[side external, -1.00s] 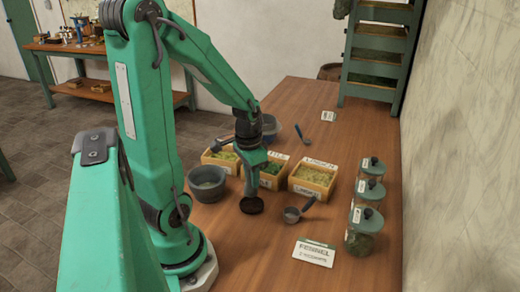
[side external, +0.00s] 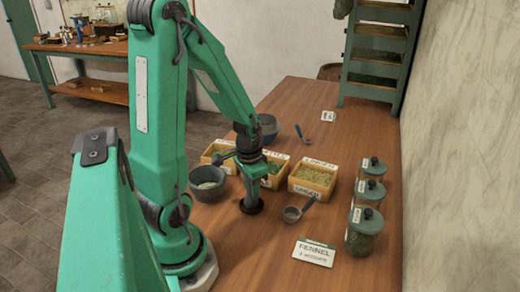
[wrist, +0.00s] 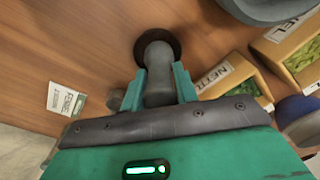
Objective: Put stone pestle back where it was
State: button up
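The stone pestle (wrist: 158,78) is grey and lies between the two teal fingers of my gripper (wrist: 158,85) in the wrist view. Both fingers appear to press against its sides, so my gripper is shut on it. The far end of the pestle is at a dark round disc (wrist: 172,38). In the side view my gripper (side external: 251,198) points down at the same dark disc (side external: 252,208) on the wooden table, and the fingers mostly hide the pestle there. Whether the pestle rests on the disc or is slightly above it, I cannot tell.
Labelled boxes of herbs (side external: 312,180) stand just behind my gripper. A grey bowl (side external: 207,190) is on the left, another (side external: 267,128) farther back. A small scoop (side external: 294,214), a fennel card (side external: 314,252) and lidded jars (side external: 363,235) are on the right.

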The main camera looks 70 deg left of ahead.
jog(key=o, duration=0.4)
jog(key=shift+c, duration=0.2)
jog(key=shift+r, duration=0.1)
jog(key=shift+s+r, duration=0.15)
jog(key=shift+r, duration=1.85)
jog(key=shift+s+r, duration=0.15)
jog(key=shift+r, duration=1.9)
jog(key=shift+s+r, duration=0.15)
jog(key=shift+r, duration=1.85)
jog(key=shift+d, duration=0.1)
jog(key=d+r+m+t, duration=0.1)
jog(key=d+r+t, duration=0.4)
jog(key=d, duration=0.9)
jog(key=shift+s+r, duration=0.2)
jog(key=shift+r, duration=1.05)
jog(key=shift+d, duration=0.1)
